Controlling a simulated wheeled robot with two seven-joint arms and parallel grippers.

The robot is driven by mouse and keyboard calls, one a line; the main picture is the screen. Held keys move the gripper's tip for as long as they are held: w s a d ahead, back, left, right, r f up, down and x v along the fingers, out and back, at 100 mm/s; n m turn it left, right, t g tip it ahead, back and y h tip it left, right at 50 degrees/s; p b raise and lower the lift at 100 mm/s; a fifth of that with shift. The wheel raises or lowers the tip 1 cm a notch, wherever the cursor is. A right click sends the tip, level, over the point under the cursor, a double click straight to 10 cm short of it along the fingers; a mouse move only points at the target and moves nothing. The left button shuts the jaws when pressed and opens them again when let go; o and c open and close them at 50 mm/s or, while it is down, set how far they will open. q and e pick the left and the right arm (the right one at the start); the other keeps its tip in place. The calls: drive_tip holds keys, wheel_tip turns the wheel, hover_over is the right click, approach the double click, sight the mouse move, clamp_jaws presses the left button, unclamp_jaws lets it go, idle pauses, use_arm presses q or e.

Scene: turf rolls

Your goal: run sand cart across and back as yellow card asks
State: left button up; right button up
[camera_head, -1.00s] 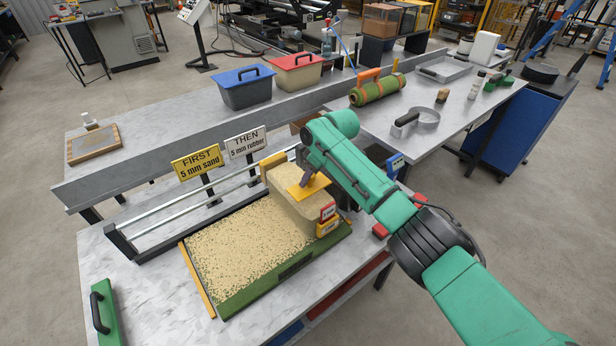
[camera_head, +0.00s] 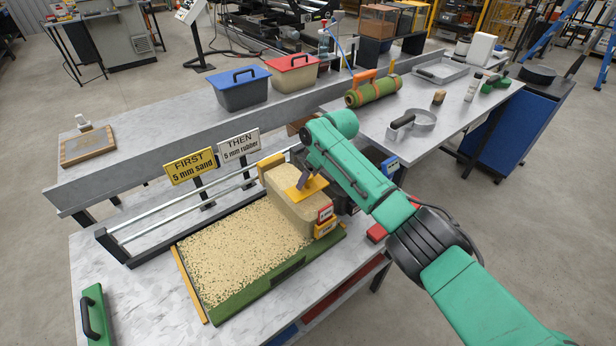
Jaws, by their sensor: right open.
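The sand cart (camera_head: 293,207), a box of sand with a yellow top plate and small labelled tags, stands at the right end of the green turf tray (camera_head: 262,290). The turf to its left is covered with speckled sand (camera_head: 235,250). The yellow card (camera_head: 190,166) reads "FIRST 5 mm sand"; a white card (camera_head: 239,146) beside it reads "THEN 5 mm rubber". My right gripper (camera_head: 304,181) is open at the cart's yellow top, its fingertips partly hidden; I cannot tell whether they touch it. My left gripper is not in view.
Silver rails (camera_head: 185,212) run behind the tray. Blue-lidded (camera_head: 242,88) and red-lidded (camera_head: 292,74) bins stand on the back table. A turf roll (camera_head: 374,91) lies to their right. A green handled tool (camera_head: 94,314) lies at the front left.

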drive_tip(key=shift+s+r, duration=0.1)
drive_tip(key=shift+r, duration=0.05)
drive_tip(key=b+v, duration=0.2)
drive_tip(key=v, duration=1.2)
drive_tip(key=shift+d+b, duration=0.15)
drive_tip(key=shift+b, duration=0.15)
